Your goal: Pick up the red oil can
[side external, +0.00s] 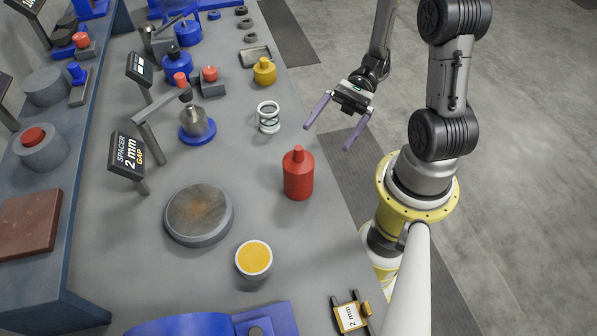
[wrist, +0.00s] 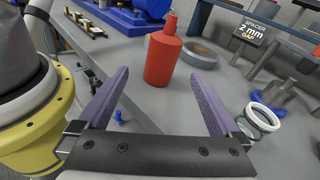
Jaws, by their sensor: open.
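The red oil can (side external: 298,175) stands upright on the grey bench, near its right edge in the side view. It also shows in the wrist view (wrist: 162,60), ahead of the fingers and between their lines. My gripper (side external: 334,136) is open and empty, with its two purple fingers spread. It is above and to the upper right of the can in the side view, apart from it. In the wrist view my gripper (wrist: 162,85) has nothing between its fingers.
A round grey disc (side external: 198,215) lies to the left. The "Spacer 2 mm gap" sign (side external: 127,157) stands farther left. A yellow can (side external: 264,71) is farther back.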

